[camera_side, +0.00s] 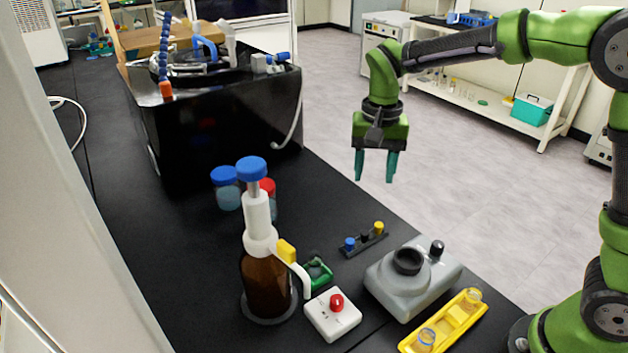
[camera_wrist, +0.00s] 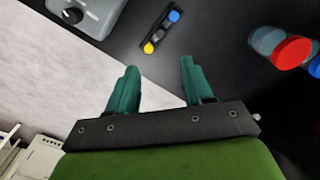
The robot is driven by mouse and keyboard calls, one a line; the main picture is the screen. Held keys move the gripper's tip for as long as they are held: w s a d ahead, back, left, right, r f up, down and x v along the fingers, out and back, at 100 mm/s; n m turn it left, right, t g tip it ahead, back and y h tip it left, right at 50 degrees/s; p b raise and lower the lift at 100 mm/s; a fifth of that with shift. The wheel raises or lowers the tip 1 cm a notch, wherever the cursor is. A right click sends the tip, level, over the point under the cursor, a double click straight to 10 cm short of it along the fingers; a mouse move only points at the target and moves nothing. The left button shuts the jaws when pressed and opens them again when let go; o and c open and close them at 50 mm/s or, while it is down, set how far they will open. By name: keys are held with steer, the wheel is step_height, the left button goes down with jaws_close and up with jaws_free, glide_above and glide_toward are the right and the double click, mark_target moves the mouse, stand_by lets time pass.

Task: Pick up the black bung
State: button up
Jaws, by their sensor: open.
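The black bung (camera_side: 364,237) sits in the middle of a small dark rack (camera_side: 377,240), between a blue bung (camera_side: 350,243) and a yellow bung (camera_side: 379,227). In the wrist view the black bung (camera_wrist: 162,32) is hard to tell from the dark rack, between the blue bung (camera_wrist: 174,17) and the yellow bung (camera_wrist: 149,47). My gripper (camera_side: 375,178) is open and empty, with its teal fingers pointing down. It is well above the bench level and apart from the rack. In the wrist view the rack lies beyond the gap between the fingertips (camera_wrist: 159,66).
A grey mixer (camera_side: 410,280) and a yellow tray with glass vials (camera_side: 440,325) stand near the rack. A brown dispenser bottle (camera_side: 266,285), a white box with a red knob (camera_side: 332,313) and capped bottles (camera_side: 228,190) stand left. A large black apparatus (camera_side: 220,130) is behind.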

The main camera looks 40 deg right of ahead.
glide_above(365, 233)
steer(key=shift+m, duration=0.4)
steer(key=f, duration=1)
steer(key=shift+s+f, duration=0.1)
steer(key=shift+s, duration=0.15)
steer(key=shift+w+f, duration=0.15)
steer(key=shift+f, duration=1.35)
steer(key=shift+w+f, duration=0.15)
steer(key=shift+f, duration=1.35)
steer(key=shift+c, duration=0.3)
steer(key=c, duration=0.8)
